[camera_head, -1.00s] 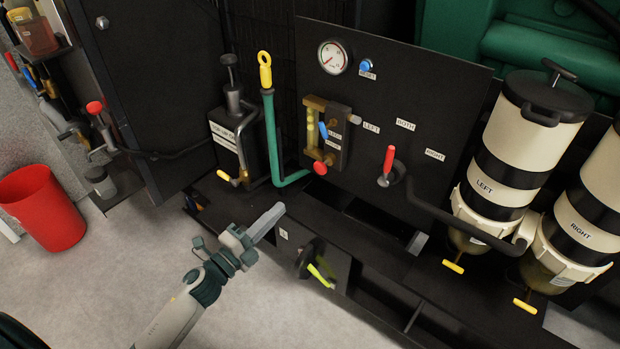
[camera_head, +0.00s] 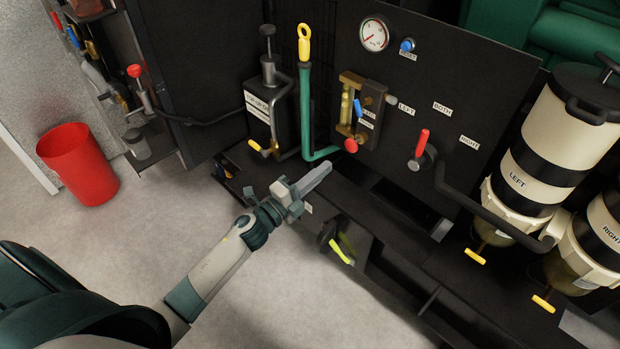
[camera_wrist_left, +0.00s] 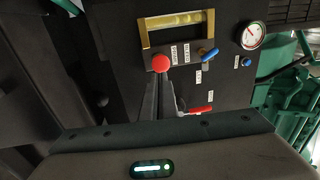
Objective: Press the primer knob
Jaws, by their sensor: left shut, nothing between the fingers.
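The likely primer knob is a round red knob (camera_head: 351,146) at the lower end of a brass-framed sight-glass block (camera_head: 345,104) on the black panel. It also shows in the left wrist view (camera_wrist_left: 161,63), just past the fingertips, with small labels beside it that I cannot read surely. My left gripper (camera_head: 325,170) is shut and empty, its fingers pointing up and right toward the knob. In the head view the tips appear a little below and left of it. In the left wrist view the fingers (camera_wrist_left: 163,82) overlap the knob's near edge; contact cannot be told. My right gripper is not shown.
A red-handled selector lever (camera_head: 421,143) and a gauge (camera_head: 374,35) are on the panel. A green pipe (camera_head: 305,110) with a yellow ring stands left of the knob. Cream filter canisters (camera_head: 537,160) stand at right. A red bin (camera_head: 77,163) stands on open floor at left.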

